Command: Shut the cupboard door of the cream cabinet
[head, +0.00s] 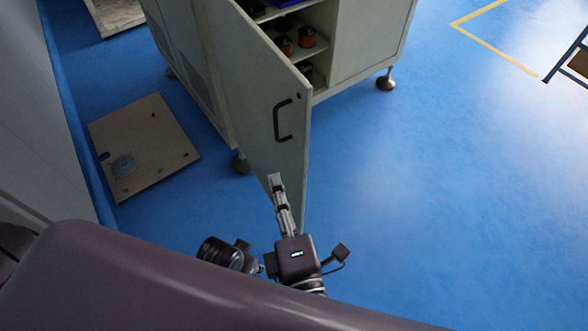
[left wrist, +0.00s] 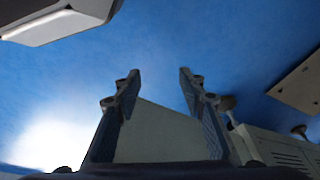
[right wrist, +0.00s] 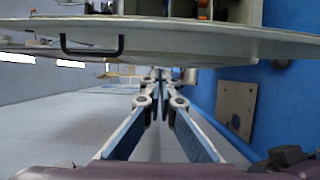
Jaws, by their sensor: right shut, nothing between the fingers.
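The cream cabinet (head: 365,45) stands at the top of the head view with its cupboard door (head: 250,85) swung open towards me. The door has a black bar handle (head: 283,120), which also shows in the right wrist view (right wrist: 92,50). My right gripper (head: 275,180) is shut and empty, its fingertips by the lower part of the door; I cannot tell whether they touch it. In the right wrist view the door spans the top, beyond the fingertips. My left gripper (left wrist: 158,75) is open in the left wrist view, with a pale panel visible between its fingers.
Inside the cabinet are shelves with orange-and-black items (head: 306,37) and a blue bin. A tan board (head: 143,146) lies on the blue floor to the left. The floor (head: 430,190) to the right is clear, with a yellow line (head: 490,38) farther off.

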